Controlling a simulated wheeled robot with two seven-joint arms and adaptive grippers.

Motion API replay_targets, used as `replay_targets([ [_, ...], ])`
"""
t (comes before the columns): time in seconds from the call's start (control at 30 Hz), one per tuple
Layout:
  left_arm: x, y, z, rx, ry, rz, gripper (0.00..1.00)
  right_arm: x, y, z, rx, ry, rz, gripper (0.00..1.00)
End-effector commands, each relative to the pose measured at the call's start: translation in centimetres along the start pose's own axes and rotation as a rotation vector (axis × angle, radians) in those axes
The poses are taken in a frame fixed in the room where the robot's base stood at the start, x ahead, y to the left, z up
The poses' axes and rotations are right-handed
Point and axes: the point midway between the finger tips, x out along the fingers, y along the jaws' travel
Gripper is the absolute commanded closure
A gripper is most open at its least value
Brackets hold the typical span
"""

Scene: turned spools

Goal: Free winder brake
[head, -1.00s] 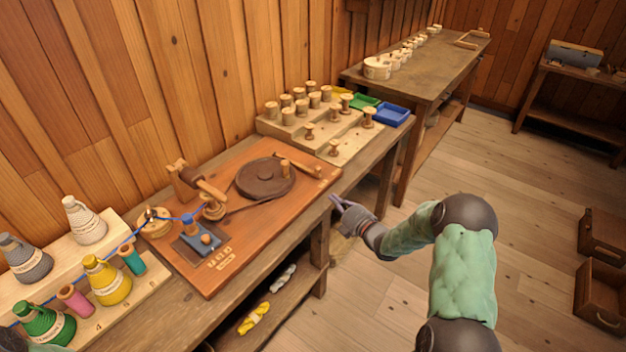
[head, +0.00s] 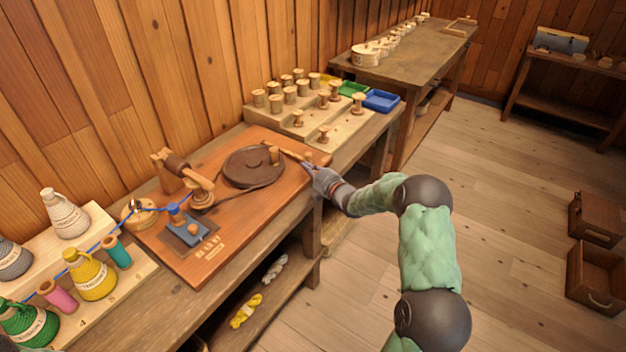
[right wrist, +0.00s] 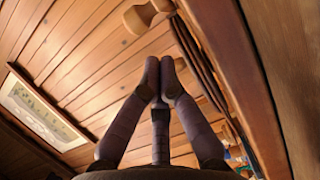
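The winder sits on a reddish wooden board (head: 225,235). It has a dark round wheel (head: 250,170) with a crank peg, a wooden spindle (head: 190,178) and a blue block (head: 188,232) with blue thread. A slim lever (head: 292,153) with a small pale knob (head: 308,156) lies at the board's far right corner. My right gripper (head: 308,168) is at that corner, just in front of the knob; contact cannot be told. In the right wrist view, its fingertips (right wrist: 160,68) are together with nothing visible between them. A wooden knob (right wrist: 142,15) shows beyond them. My left gripper is out of view.
A stepped rack of wooden spools (head: 300,120) stands behind the board, with green (head: 352,89) and blue trays (head: 382,101). Thread cones, including a yellow one (head: 92,278), stand at front left. A shelf with skeins is below.

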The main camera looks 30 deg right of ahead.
Motion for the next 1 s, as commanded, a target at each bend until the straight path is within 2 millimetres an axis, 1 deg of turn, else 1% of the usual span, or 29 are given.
replay_targets([
  [0.03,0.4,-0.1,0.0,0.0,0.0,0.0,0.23,0.5,-0.2,0.5,-0.001,0.0,0.001,1.0],
  [0.23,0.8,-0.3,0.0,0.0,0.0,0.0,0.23,1.4,-0.1,1.4,0.001,0.0,0.0,1.0],
  [0.67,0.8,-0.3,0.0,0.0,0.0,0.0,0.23,1.6,0.0,1.8,0.0,0.0,0.0,1.0],
  [0.77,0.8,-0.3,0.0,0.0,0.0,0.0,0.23,1.9,0.1,2.9,-0.001,0.0,0.002,1.0],
  [0.97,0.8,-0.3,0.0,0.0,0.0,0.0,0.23,2.9,0.2,6.3,-0.002,0.0,0.0,1.0],
  [1.0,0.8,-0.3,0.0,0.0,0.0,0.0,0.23,3.0,0.3,7.2,-0.001,-0.002,0.002,1.0],
])
